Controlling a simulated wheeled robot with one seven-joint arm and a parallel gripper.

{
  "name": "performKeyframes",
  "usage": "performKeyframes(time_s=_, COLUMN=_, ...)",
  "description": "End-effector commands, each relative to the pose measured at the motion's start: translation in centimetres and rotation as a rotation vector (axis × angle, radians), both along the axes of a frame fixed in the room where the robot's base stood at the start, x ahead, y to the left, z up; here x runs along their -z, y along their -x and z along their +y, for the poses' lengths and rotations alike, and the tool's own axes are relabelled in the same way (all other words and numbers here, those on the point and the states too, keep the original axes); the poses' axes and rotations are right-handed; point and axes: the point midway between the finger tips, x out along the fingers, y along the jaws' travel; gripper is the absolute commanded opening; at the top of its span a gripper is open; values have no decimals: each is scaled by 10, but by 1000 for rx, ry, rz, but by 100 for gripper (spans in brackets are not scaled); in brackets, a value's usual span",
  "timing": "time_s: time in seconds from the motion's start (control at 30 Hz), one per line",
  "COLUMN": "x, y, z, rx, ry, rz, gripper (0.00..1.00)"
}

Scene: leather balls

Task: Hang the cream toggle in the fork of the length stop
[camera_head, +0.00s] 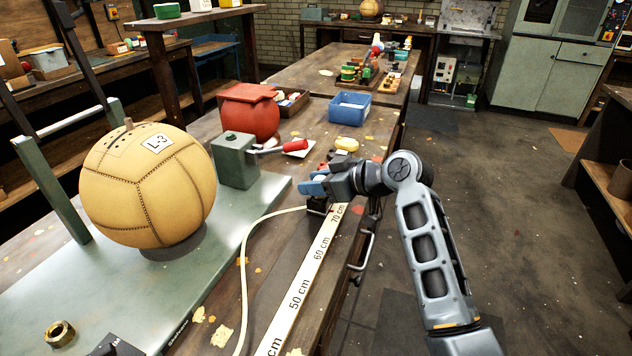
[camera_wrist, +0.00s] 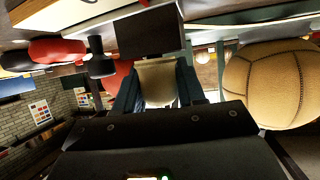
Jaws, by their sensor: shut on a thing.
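My gripper (camera_head: 316,186) is at the far end of the ruler, with its blue fingers just above the dark length stop (camera_head: 317,207). In the wrist view my gripper (camera_wrist: 157,92) is shut on the cream toggle (camera_wrist: 157,78), which sits between the two fingers. The dark block of the length stop (camera_wrist: 149,31) is right ahead of the toggle and close to it. The fork itself cannot be made out, and I cannot tell whether the toggle touches it. A cream cord (camera_head: 243,268) curves along the bench to the stop.
The ruler (camera_head: 297,297) lies along the bench. A tan leather ball (camera_head: 150,190) marked L-3 stands on the green plate (camera_head: 200,270) at left. A green block with a red-handled lever (camera_head: 235,160), a red ball (camera_head: 249,115) and a blue bin (camera_head: 350,107) stand beyond.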

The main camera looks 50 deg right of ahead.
Motion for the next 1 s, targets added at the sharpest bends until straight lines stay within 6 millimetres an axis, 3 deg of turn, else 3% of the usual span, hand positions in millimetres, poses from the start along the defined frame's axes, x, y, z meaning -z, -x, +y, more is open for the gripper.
performKeyframes(time_s=0.03, x=0, y=0, z=0, rx=0, ry=0, rz=0, gripper=12)
performKeyframes(time_s=0.07, x=0, y=0, z=0, rx=0, ry=0, rz=0, gripper=41)
performKeyframes(time_s=0.37, x=0, y=0, z=0, rx=0, ry=0, rz=0, gripper=69)
performKeyframes(time_s=0.67, x=-1, y=3, z=-1, rx=1, ry=0, rz=0, gripper=69)
performKeyframes(time_s=1.0, x=-22, y=48, z=-7, rx=2, ry=1, rz=0, gripper=69)
